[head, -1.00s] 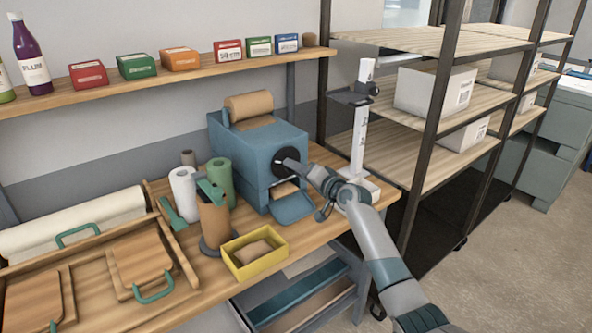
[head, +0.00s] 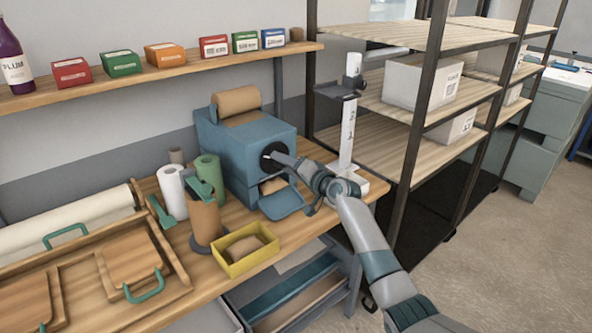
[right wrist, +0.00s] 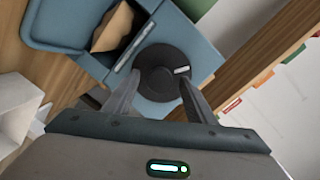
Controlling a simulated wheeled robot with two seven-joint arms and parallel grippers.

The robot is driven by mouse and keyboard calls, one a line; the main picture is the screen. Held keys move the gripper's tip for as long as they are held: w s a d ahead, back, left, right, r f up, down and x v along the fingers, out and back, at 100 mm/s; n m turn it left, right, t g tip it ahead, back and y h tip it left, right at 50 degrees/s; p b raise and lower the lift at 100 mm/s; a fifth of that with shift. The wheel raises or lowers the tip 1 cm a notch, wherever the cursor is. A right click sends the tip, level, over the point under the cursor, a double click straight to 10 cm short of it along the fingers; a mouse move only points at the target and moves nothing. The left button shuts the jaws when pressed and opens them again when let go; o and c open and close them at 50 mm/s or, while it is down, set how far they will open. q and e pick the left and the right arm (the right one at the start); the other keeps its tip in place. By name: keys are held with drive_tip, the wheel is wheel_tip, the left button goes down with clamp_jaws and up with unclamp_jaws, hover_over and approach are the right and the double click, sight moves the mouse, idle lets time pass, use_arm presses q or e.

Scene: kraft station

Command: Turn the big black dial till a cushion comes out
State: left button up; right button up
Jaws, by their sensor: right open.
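The big black dial (right wrist: 160,72) is on the face of the blue machine (head: 240,145); in the head view the dial (head: 272,157) is partly hidden by my right gripper (head: 277,160). In the right wrist view my right gripper (right wrist: 158,95) is open, with its fingers on either side of the dial's near part; I cannot tell whether they touch it. The dial has a pale mark at its right. A brown paper cushion (right wrist: 112,28) shows in the machine's outlet above the blue tray (head: 283,203). My left gripper is not in view.
A yellow box (head: 238,268) holding a brown cushion (head: 244,247) stands in front of the machine. Rolls and a brown cylinder (head: 205,222) stand to its left. A white post stand (head: 347,140) is close behind my right arm.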

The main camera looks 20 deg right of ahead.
drive_tip(key=shift+s, duration=0.15)
drive_tip(key=b+v, duration=0.3)
drive_tip(key=v, duration=1.4)
drive_tip(key=shift+b, duration=0.4)
drive_tip(key=shift+d, duration=0.1)
drive_tip(key=w+d+r+n+t+h+p, duration=0.2)
drive_tip(key=d+n+h, duration=0.15)
drive_tip(key=n, duration=0.65)
drive_tip(key=w+d+r+n+t+h+p, duration=0.25)
drive_tip(key=d+n, duration=0.25)
drive_tip(key=n, duration=0.4)
drive_tip(key=s+a+f+n+g+y+p, duration=0.1)
drive_tip(key=a+f+n+y, duration=0.1)
drive_tip(key=n, duration=0.7)
drive_tip(key=s+a+f+n+g+y, duration=0.1)
drive_tip(key=a+f+n+y, duration=0.1)
drive_tip(key=n, duration=0.8)
drive_tip(key=s+a+f+n+g+y+p, duration=0.1)
drive_tip(key=a+f+n+y, duration=0.2)
drive_tip(key=n, duration=0.6)
drive_tip(key=shift+s+a+n+g+y+p, duration=0.2)
drive_tip(key=shift+s+n+g+y+p, duration=0.1)
drive_tip(key=shift+s+n+g, duration=0.1)
